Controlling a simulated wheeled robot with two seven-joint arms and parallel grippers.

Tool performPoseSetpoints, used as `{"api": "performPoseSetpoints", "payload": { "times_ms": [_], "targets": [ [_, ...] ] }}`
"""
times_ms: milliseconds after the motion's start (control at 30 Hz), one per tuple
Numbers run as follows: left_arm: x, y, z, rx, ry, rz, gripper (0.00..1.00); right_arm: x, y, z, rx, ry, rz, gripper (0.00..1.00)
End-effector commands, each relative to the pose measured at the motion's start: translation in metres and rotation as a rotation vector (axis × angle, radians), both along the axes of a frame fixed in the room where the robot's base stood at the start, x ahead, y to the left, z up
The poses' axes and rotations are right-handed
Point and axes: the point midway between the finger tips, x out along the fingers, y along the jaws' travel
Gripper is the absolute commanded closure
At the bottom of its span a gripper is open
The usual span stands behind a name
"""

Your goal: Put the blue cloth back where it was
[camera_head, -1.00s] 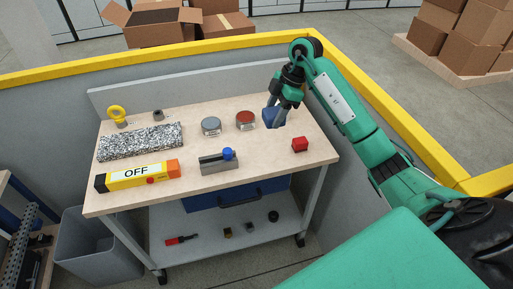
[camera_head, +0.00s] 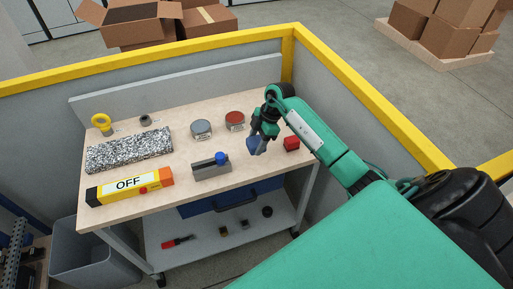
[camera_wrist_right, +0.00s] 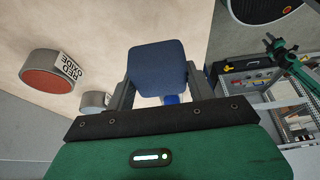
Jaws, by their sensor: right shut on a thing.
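The blue cloth (camera_head: 257,145) is a small dark blue piece in my right gripper (camera_head: 264,133), over the right part of the wooden worktop (camera_head: 235,180). In the right wrist view, the cloth (camera_wrist_right: 157,66) sits between the two fingers of the right gripper (camera_wrist_right: 160,85), which is shut on it. Whether the cloth touches the worktop I cannot tell. My left gripper is not in view.
A red-topped tin (camera_head: 235,120), a grey tin (camera_head: 201,129), a grey fixture with a blue knob (camera_head: 212,170), a yellow OFF device (camera_head: 130,186) and a speckled slab (camera_head: 130,149) stand on the worktop. The front right is bare.

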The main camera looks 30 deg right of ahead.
Motion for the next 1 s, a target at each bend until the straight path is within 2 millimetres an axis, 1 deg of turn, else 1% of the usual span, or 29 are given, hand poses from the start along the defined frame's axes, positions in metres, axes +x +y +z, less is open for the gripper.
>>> {"api": "performPoseSetpoints", "payload": {
  "times_ms": [33, 100, 167, 400, 467, 767, 800, 900, 1000],
  "targets": [
    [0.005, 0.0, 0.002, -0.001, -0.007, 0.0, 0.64, 0.0, 0.0, -0.003, 0.0, -0.001, -0.001, 0.64],
    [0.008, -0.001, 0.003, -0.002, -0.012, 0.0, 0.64, 0.0, 0.0, -0.007, 0.0, 0.001, -0.002, 0.64],
    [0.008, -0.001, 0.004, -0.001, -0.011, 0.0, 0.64, 0.0, 0.0, -0.011, 0.0, 0.002, -0.001, 0.64],
    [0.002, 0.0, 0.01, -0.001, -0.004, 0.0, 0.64, 0.0, 0.0, -0.045, 0.001, 0.001, -0.001, 0.64],
    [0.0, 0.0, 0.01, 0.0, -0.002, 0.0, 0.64, 0.0, 0.0, -0.048, 0.0, 0.0, -0.001, 0.64],
    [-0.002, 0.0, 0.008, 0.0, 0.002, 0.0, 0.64, 0.0, 0.0, -0.051, -0.001, -0.001, 0.0, 0.64],
    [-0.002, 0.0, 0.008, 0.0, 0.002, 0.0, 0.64, 0.0, 0.0, -0.051, 0.0, -0.001, 0.0, 0.42],
    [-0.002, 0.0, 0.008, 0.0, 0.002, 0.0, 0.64, 0.0, 0.0, -0.05, 0.0, -0.001, 0.0, 0.24],
    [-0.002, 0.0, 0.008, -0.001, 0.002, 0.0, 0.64, 0.0, 0.0, -0.05, 0.0, -0.001, 0.0, 0.24]
  ]
}}
